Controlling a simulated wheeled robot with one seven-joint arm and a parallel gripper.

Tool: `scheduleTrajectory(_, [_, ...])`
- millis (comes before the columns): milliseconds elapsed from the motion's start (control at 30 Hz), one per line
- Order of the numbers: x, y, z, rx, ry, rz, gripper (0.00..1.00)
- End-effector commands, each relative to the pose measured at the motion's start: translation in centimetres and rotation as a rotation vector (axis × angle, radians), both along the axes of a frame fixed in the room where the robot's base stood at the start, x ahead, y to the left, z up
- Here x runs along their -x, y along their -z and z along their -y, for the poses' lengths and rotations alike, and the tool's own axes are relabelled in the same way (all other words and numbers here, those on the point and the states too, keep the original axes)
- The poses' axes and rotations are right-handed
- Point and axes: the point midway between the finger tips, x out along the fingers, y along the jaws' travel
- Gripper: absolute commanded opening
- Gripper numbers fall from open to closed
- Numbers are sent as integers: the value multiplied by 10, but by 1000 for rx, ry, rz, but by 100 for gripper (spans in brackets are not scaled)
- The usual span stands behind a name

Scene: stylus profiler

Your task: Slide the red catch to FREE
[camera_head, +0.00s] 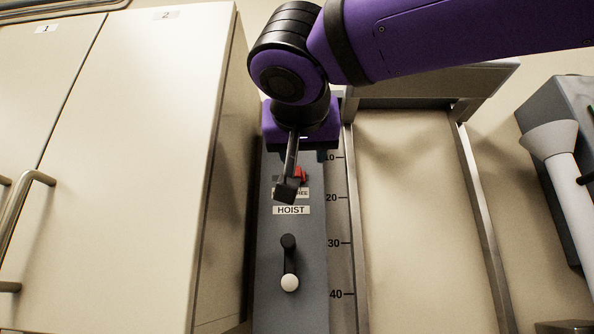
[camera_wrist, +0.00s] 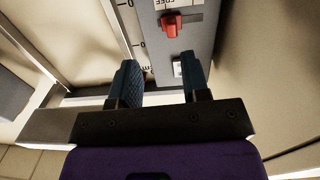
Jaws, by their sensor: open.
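The red catch (camera_head: 299,173) sits on the grey hoist panel (camera_head: 265,270), just above a label that is partly hidden by my gripper. It also shows in the wrist view (camera_wrist: 171,24), beside a white label that reads FREE. My gripper (camera_head: 288,190) hangs in front of the panel in the head view and partly covers the catch. In the wrist view my gripper (camera_wrist: 160,80) is open with nothing between its fingers. The catch lies past the fingertips there, apart from them. I cannot tell the exact gap in depth.
Below the HOIST label (camera_head: 291,210) is a black crank with a white knob (camera_head: 289,283). A scale (camera_head: 340,243) runs along the panel's right side. A cream cabinet (camera_head: 130,150) stands at left. A grey unit with a pale funnel-shaped part (camera_head: 553,140) is at right.

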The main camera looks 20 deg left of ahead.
Motion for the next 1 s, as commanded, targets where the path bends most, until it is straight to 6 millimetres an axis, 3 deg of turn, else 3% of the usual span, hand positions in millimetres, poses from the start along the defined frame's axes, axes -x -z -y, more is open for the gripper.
scheduleTrajectory(167, [4, -11, -14, -36, -20, 25, 43])
scheduleTrajectory(700, [-77, -10, -33, -34, -17, 25, 43])
scheduleTrajectory(1000, [-96, -11, -37, -35, -18, 26, 43])
